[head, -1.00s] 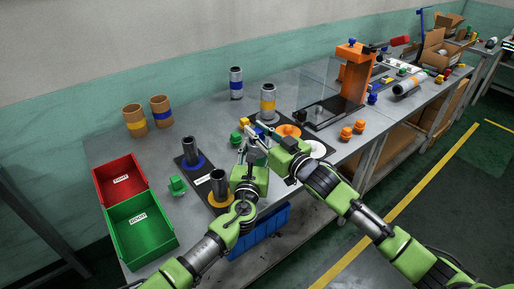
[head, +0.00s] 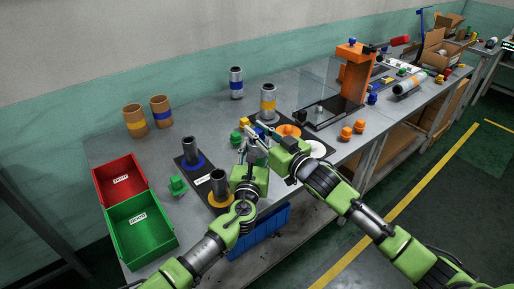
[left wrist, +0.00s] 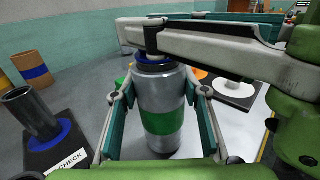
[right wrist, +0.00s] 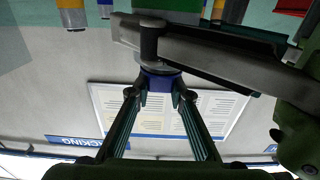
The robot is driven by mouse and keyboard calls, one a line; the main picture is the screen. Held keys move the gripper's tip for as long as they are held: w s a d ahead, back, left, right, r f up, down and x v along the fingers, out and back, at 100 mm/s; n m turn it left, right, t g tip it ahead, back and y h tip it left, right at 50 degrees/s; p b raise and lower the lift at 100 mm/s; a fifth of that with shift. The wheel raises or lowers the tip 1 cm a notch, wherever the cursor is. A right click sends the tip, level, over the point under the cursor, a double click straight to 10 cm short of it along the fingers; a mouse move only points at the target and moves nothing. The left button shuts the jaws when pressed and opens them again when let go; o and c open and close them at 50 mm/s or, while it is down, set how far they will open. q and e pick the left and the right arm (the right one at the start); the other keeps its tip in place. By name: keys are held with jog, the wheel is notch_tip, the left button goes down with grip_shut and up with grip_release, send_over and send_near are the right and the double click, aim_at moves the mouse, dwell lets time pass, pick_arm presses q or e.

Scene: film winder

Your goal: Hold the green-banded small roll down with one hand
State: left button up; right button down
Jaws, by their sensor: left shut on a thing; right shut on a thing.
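The silver roll with a green band (left wrist: 163,122) stands upright between the fingers of my left gripper (left wrist: 160,103) in the left wrist view. That gripper is shut on it. A blue part (left wrist: 155,59) shows at the roll's top.
A yellow-banded roll (head: 268,102) and a blue-banded roll (head: 236,83) stand behind. Red bin (head: 103,196) and green bin (head: 117,243) are at far left. An orange press (head: 352,75) stands to the right.

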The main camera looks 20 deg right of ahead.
jog(key=shift+r, duration=1.7)
jog(key=shift+r, duration=1.85)
pick_arm(q)
jog(key=o, duration=1.1)
jog(key=shift+o, duration=0.2)
jog(key=v, duration=1.2)
pick_arm(e)
jog(key=shift+f, duration=0.1)
